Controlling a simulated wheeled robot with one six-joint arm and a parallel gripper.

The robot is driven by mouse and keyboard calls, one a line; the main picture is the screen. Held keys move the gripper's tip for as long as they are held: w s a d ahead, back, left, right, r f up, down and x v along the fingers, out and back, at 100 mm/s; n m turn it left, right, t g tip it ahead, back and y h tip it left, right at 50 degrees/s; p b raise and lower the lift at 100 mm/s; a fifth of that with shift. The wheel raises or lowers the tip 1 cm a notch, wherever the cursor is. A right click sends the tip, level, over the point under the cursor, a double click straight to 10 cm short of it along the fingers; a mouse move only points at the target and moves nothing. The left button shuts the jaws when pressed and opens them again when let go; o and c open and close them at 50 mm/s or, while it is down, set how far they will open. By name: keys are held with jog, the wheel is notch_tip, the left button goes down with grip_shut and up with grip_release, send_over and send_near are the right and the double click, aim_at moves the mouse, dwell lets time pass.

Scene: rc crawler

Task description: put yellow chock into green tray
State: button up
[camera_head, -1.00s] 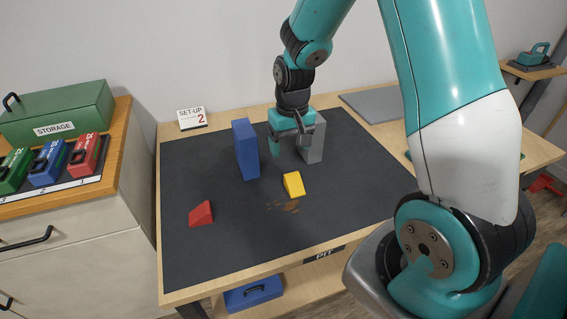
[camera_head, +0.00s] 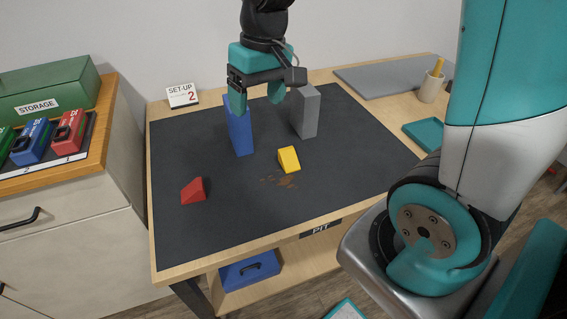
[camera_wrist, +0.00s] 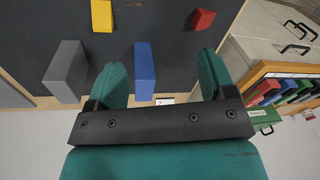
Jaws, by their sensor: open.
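The yellow chock (camera_head: 289,159) is a small wedge on the dark mat, in front of and between the blue and grey blocks. It also shows at the top of the wrist view (camera_wrist: 102,16). A green tray (camera_head: 424,133), teal-green and shallow, lies at the table's right side, partly hidden behind my arm. My gripper (camera_head: 258,98) is open and empty, raised above the back of the mat near the tops of the two blocks. In the wrist view its fingers (camera_wrist: 160,78) are spread wide with nothing held between them.
A tall blue block (camera_head: 238,131) and a tall grey block (camera_head: 307,112) stand near my gripper. A red wedge (camera_head: 194,190) lies at the mat's left. A pencil cup (camera_head: 431,88) and grey board (camera_head: 385,78) are at the back right. The mat's front (camera_head: 240,220) is clear.

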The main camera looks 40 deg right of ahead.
jog(key=w+d+f+m+h+b, duration=0.1)
jog(key=w+d+f+m, duration=0.45)
jog(key=d, duration=0.55)
jog(key=n, duration=0.2)
send_over(286, 149)
jog(key=shift+g, duration=0.3)
jog(key=f, duration=1.2)
jog(key=shift+a, duration=0.25)
jog(key=shift+d+f, duration=0.15)
jog(key=shift+f, duration=1.35)
jog(key=shift+d+f, duration=0.15)
jog(key=shift+f, duration=1.3)
jog(key=c, duration=1.1)
jog(key=shift+c, duration=0.2)
jog(key=shift+r, duration=0.15)
